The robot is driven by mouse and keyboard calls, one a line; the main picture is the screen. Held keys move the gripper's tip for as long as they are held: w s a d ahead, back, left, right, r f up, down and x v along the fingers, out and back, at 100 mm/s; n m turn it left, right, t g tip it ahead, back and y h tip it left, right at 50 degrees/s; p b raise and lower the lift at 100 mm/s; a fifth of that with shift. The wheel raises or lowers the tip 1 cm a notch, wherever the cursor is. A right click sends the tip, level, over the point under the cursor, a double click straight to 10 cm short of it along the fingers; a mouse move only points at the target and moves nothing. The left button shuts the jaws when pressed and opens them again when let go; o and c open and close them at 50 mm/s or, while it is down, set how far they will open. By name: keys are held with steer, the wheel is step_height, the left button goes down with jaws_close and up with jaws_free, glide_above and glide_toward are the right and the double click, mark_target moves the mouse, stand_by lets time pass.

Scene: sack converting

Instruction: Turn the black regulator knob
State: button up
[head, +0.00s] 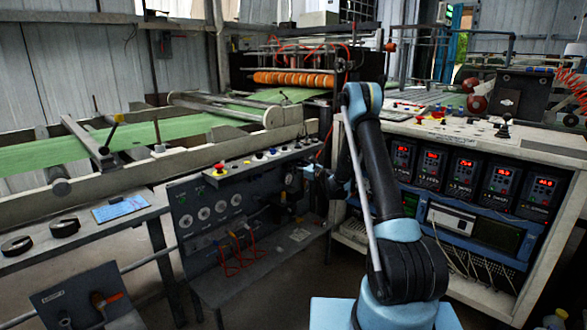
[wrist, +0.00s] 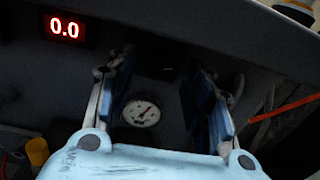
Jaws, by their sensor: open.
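My gripper (wrist: 163,65) is open in the wrist view, with one finger on each side of a dark panel face. A dark, blurred shape (wrist: 168,74) lies between the fingertips; it may be the black regulator knob, but I cannot tell for sure. A round white pressure gauge (wrist: 142,112) with a red needle shows between the fingers, below that shape. Nothing is held. In the head view my gripper (head: 312,173) is at the right end of the grey control panel (head: 185,200), where my arm hides part of it; the knob cannot be made out there.
A red display (wrist: 64,27) reads 0.0 left of my gripper, and a yellow part (wrist: 37,151) is below it. A cabinet with several red-lit controllers (head: 464,172) stands right of my arm.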

steer(key=shift+x, duration=0.9)
steer(key=shift+d, duration=0.1)
steer(key=c, duration=1)
steer(key=shift+c, duration=0.2)
